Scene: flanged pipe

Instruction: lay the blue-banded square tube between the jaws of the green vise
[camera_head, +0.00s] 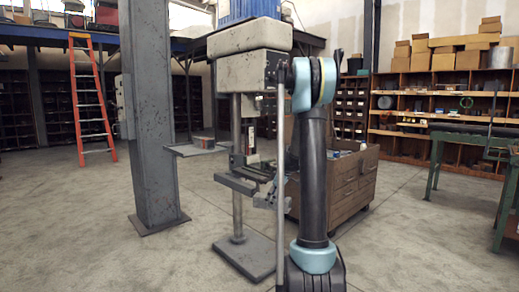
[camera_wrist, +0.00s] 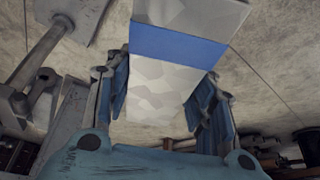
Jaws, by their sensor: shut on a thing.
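The square tube (camera_wrist: 178,45) fills the upper middle of the wrist view, pale mottled grey with a wide blue band around it. My gripper (camera_wrist: 163,92) has its two blue-padded fingers on either side of the tube's near grey part and is shut on it. The tube extends up past the top edge of the wrist view, so its far end is out of sight. In the head view I cannot make out the gripper or the tube behind my arm. I cannot pick out the green vise in either view.
A drill press (camera_head: 247,40) stands just left of my arm, with a grey column (camera_head: 150,110) beyond. A wooden drawer cabinet (camera_head: 345,188) is behind my arm. A green bench (camera_head: 437,160) is at right. Open floor lies at front left and front right. An orange ladder (camera_head: 90,100) stands farther back.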

